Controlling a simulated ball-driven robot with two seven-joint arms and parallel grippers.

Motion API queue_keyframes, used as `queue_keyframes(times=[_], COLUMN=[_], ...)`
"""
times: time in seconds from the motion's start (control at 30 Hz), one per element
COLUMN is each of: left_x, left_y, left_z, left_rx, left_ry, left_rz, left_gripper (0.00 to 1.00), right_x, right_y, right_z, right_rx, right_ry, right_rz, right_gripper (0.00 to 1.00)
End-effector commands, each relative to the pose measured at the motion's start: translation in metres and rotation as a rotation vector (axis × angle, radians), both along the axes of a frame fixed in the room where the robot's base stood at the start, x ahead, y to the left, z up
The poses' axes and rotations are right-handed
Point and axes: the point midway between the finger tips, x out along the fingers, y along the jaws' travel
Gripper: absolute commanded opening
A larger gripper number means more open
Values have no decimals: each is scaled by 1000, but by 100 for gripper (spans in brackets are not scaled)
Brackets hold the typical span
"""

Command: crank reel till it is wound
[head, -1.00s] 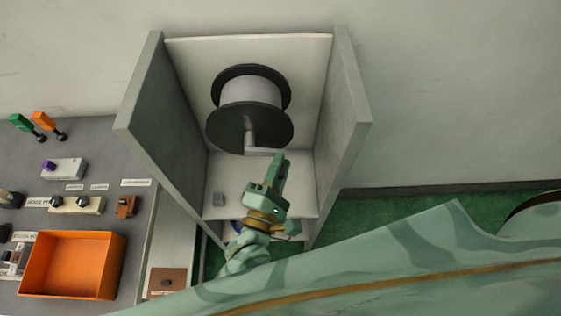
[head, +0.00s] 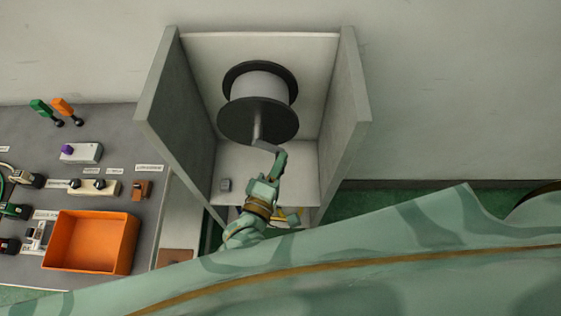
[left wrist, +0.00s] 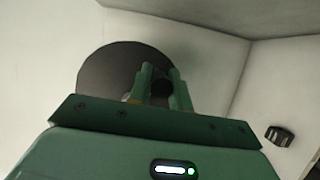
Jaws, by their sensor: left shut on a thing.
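The reel (head: 258,86) has dark flanges and a pale drum, and is mounted inside an open grey cabinet. A grey crank (head: 257,130) comes from its front flange, and its arm slants down to the right. My left gripper (head: 280,158) is at the crank's outer end, shut on the crank handle, which the fingers mostly hide. In the left wrist view the gripper fingers (left wrist: 160,88) stand in front of the dark reel flange (left wrist: 110,68). My right gripper does not show.
The cabinet's side walls (head: 180,115) and (head: 345,115) stand close on both sides of the reel. At left, a grey bench (head: 105,135) holds an orange tray (head: 92,240), levers and switches.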

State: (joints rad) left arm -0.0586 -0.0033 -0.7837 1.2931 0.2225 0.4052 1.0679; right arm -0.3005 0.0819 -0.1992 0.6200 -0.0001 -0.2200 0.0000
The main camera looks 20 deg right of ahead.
Motion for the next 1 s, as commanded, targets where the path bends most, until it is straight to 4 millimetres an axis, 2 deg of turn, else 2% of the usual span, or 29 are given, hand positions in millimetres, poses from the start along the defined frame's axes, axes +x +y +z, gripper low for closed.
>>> queue_keyframes(times=[0.23, 0.27, 0.33, 0.63, 0.73, 0.87, 1.0], left_x=[-1, -1, -1, -1, -8, -27, -58], left_y=[0, 0, 0, 1, 6, 21, 46], left_z=[-1, -1, -1, -1, 0, 0, 0], left_rx=[1, 1, 0, 0, 0, 0, 2], left_ry=[2, 2, 2, 1, 2, 4, 5], left_rz=[-1, -1, -1, 0, 0, -1, -2], left_gripper=[0, 23, 41, 41, 41, 41, 41], right_x=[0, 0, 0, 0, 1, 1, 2], right_y=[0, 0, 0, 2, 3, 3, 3], right_z=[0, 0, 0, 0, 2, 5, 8], right_rx=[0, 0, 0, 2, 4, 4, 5], right_ry=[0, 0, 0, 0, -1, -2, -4], right_rz=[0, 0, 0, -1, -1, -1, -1], right_gripper=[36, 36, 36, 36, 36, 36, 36])
